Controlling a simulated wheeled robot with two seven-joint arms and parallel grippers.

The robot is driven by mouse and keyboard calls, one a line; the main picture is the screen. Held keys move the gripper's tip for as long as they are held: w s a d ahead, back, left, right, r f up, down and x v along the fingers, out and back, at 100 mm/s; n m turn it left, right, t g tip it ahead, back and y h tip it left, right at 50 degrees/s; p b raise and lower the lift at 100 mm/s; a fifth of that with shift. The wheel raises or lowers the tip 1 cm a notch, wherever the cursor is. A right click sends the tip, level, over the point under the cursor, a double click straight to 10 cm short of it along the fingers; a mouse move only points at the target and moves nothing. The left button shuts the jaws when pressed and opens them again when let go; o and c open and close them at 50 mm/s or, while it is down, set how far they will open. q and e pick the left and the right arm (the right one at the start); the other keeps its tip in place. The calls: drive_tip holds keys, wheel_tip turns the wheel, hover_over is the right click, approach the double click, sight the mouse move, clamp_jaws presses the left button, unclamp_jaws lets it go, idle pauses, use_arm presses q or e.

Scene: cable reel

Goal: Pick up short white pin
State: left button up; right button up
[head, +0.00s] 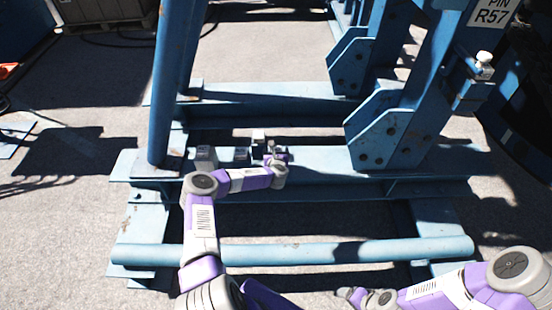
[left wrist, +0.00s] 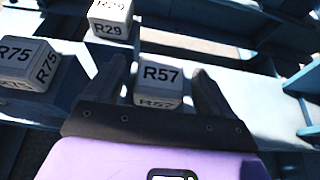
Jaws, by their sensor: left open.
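A pale block marked R57 (left wrist: 160,83) sits between the two fingers of my left gripper (left wrist: 158,72) in the left wrist view. The fingers are open, one on each side of it; contact is unclear. In the head view my left gripper (head: 274,152) is over the blue beam, among small blocks. A small white-topped piece (head: 484,62) stands at a bracket on the blue frame, below a sign reading PIN R57 (head: 492,14). I cannot tell which piece is the short white pin. My right gripper (head: 352,294) is low at the bottom edge, its fingers too small to judge.
Blocks marked R75 (left wrist: 28,65) and R29 (left wrist: 110,20) stand near the left gripper. In the head view a pale block (head: 206,158) stands on the beam beside a blue post (head: 166,90). A blue crossbar (head: 300,253) runs in front, and gusset plates rise at right.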

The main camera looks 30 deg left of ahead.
use_arm(q)
drive_tip(key=shift+w+a+f, duration=0.2)
drive_tip(key=shift+w+a, duration=0.05)
drive_tip(key=shift+w, duration=0.15)
drive_tip(key=shift+c, duration=0.5)
drive_tip(key=c, duration=1.3)
wheel_tip(320, 180, up, 10)
drive_tip(key=p, duration=0.3)
drive_tip(key=shift+r+p, duration=0.1)
drive_tip(key=shift+p, duration=0.25)
drive_tip(key=shift+r, duration=0.1)
drive_tip(key=shift+r+p, duration=0.5)
drive_tip(key=shift+r, duration=0.2)
